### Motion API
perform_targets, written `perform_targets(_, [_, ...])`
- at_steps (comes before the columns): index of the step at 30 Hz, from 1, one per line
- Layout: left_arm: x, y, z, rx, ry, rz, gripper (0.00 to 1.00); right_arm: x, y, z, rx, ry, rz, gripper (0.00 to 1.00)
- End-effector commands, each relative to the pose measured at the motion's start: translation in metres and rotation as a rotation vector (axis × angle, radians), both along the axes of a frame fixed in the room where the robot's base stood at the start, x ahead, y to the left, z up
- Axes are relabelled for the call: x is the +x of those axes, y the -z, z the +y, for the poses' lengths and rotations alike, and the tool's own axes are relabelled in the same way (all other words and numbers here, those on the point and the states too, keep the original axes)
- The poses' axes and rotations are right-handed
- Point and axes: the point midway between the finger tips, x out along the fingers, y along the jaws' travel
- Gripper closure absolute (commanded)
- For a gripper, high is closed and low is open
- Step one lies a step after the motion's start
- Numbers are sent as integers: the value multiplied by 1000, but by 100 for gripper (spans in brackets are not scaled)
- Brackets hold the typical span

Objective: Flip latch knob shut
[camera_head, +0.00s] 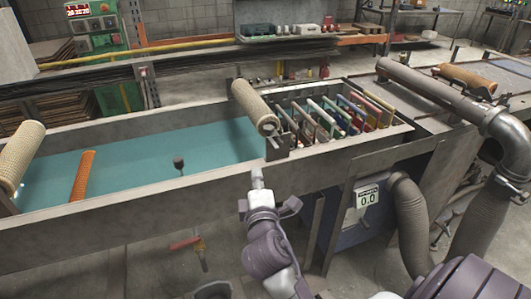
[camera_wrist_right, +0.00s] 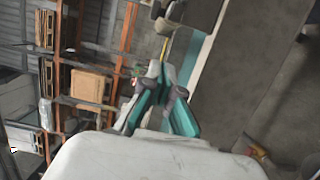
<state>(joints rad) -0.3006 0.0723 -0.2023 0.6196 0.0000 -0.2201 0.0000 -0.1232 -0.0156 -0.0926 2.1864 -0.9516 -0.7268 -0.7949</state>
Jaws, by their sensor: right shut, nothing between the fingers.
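A grey metal bracket (camera_head: 278,147) stands at the near rim of the long trough, at the near end of a beige mesh roller (camera_head: 255,107). Small metal parts show on it, but I cannot tell which is the latch knob or how it is set. My right gripper (camera_head: 257,178) is just in front of the trough's near wall, below and left of the bracket. It looks shut and empty. In the right wrist view its teal fingers (camera_wrist_right: 163,80) come together, with no knob visible between them. My left gripper is not in view.
The trough (camera_head: 120,215) holds teal liquid, an orange mesh tube (camera_head: 82,175) and a dark knob-like piece (camera_head: 179,163). Several coloured plates (camera_head: 345,112) stand in its right section. A large grey pipe (camera_head: 430,88) and hose (camera_head: 410,220) crowd the right side.

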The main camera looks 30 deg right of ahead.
Motion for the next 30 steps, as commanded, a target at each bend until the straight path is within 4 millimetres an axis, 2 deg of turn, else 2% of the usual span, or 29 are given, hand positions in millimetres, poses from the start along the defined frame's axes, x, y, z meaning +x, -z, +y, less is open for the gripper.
perform_targets(5, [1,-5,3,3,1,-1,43,14,-2,-7,-3,-1,-1,100])
perform_targets(18, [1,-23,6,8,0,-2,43,91,-2,-51,0,1,1,100])
perform_targets(24, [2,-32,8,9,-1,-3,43,81,-1,-77,-1,0,3,100])
perform_targets(30, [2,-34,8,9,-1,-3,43,79,0,-85,1,-1,0,100])
